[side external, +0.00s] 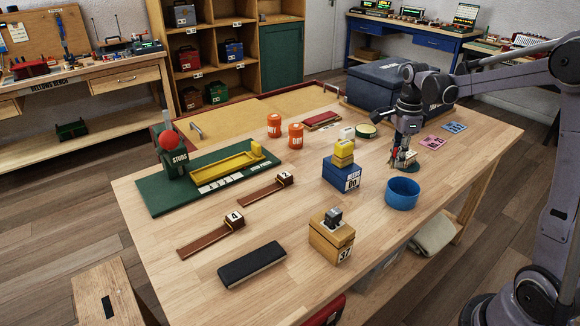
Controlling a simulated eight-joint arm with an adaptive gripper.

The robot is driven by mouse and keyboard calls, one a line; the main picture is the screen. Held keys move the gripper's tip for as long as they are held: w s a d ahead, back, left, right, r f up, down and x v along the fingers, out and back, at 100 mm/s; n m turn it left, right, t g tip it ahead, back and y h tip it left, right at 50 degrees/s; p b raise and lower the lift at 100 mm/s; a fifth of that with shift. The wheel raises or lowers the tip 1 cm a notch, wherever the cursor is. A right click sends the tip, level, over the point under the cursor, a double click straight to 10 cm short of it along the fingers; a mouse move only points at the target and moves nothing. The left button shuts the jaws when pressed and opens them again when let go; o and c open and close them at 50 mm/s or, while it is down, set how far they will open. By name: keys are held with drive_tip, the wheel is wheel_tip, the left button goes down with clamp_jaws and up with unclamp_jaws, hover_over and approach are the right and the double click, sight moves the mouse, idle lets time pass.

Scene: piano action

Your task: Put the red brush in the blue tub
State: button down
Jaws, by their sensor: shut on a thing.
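The blue tub (402,196) is a round, open container standing upright on the right part of the wooden workbench. My gripper (403,161) points down just behind the tub, low over the bench and apart from the tub. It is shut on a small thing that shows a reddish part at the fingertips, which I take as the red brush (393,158). The fingers hide most of the brush, and its bristles are hard to make out. I cannot tell whether it touches the bench top.
A blue box with a yellow block (342,171) stands left of the tub. A wooden block (331,238) stands nearer the front. The bench right of the tub is clear.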

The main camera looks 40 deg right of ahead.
sight(405, 182)
drive_tip(key=s+d+m, duration=0.2)
drive_tip(key=d+m, duration=0.1)
drive_tip(key=d, duration=0.1)
drive_tip(key=shift+s+f, duration=0.1)
drive_tip(key=shift+f, duration=4.8)
drive_tip(key=c, duration=1.2)
unclamp_jaws()
drive_tip(key=shift+r, duration=0.1)
drive_tip(key=shift+r, duration=3.45)
